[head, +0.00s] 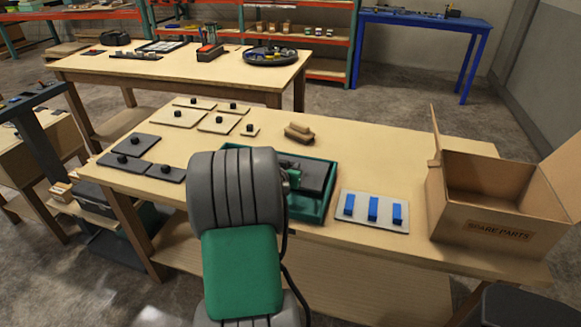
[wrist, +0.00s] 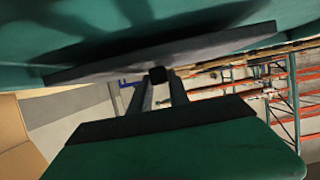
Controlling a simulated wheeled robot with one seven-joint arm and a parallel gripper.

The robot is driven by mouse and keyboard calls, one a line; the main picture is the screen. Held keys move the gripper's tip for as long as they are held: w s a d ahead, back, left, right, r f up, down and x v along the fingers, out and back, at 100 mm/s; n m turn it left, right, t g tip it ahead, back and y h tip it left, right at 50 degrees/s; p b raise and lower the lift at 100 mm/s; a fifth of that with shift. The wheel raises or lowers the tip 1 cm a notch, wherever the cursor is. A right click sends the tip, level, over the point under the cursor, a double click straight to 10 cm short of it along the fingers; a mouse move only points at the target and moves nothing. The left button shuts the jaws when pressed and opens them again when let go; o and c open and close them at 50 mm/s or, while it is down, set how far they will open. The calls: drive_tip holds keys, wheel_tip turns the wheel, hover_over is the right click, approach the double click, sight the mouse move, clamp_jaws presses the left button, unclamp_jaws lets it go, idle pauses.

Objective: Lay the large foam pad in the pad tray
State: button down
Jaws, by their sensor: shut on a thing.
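A dark grey foam pad (wrist: 215,48) with a black knob (wrist: 157,74) shows nearly edge-on in the wrist view. My gripper (wrist: 159,82) is shut on that knob. In the head view the pad (head: 314,174) lies over or within the green pad tray (head: 318,210). The tray's green surface (wrist: 70,22) also shows beyond the pad in the wrist view, with shadows on it. I cannot tell whether the pad touches the tray floor. My arm hides the tray's left part and my fingertips in the head view.
Dark pads (head: 135,143) and cream pads (head: 178,117) with black knobs lie on the left of the table. Tan blocks (head: 298,132) lie behind the tray. A plate with blue blocks (head: 373,210) and an open spare parts box (head: 490,200) stand right.

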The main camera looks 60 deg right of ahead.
drive_tip(key=shift+f+b, duration=0.45)
drive_tip(key=shift+b, duration=0.1)
drive_tip(key=shift+f, duration=0.2)
drive_tip(key=c, duration=1.2)
unclamp_jaws()
drive_tip(key=shift+c, duration=0.2)
